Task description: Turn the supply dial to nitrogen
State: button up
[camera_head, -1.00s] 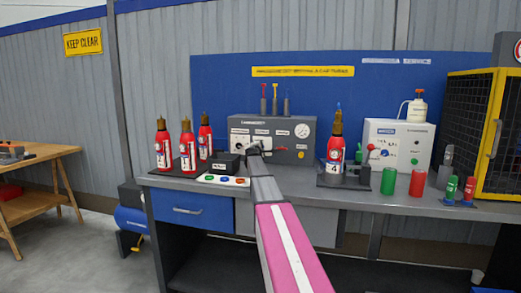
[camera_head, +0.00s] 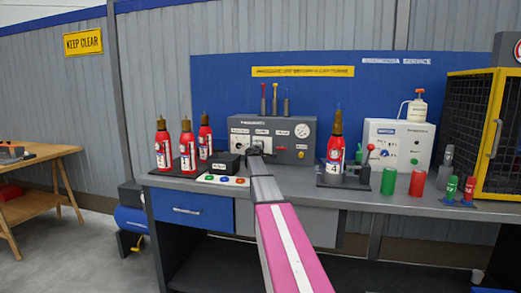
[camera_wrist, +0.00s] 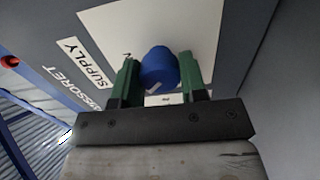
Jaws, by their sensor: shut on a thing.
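The supply dial is a round blue knob (camera_wrist: 160,70) in the wrist view, in front of a white plate (camera_wrist: 190,25) beside the word SUPPLY. A pale mark shows low on the knob; the plate's markings are too small or hidden to read. My gripper (camera_wrist: 160,78) has its green fingers on both sides of the knob and is shut on it. In the head view my gripper (camera_head: 256,149) is at the front of the grey control panel (camera_head: 300,122) and hides the dial.
Red extinguishers (camera_head: 187,150) stand left of the panel, and another (camera_head: 335,160) stands on a dark stand to the right. A button strip (camera_head: 222,179) lies near the bench's front edge. Green and red cylinders (camera_head: 417,183) and a yellow-framed cage (camera_head: 480,135) are farther right.

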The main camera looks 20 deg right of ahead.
jog(key=o, duration=0.9)
jog(key=shift+s, duration=0.1)
jog(key=v, duration=1)
jog(key=shift+s+a, duration=0.25)
jog(key=shift+s, duration=0.1)
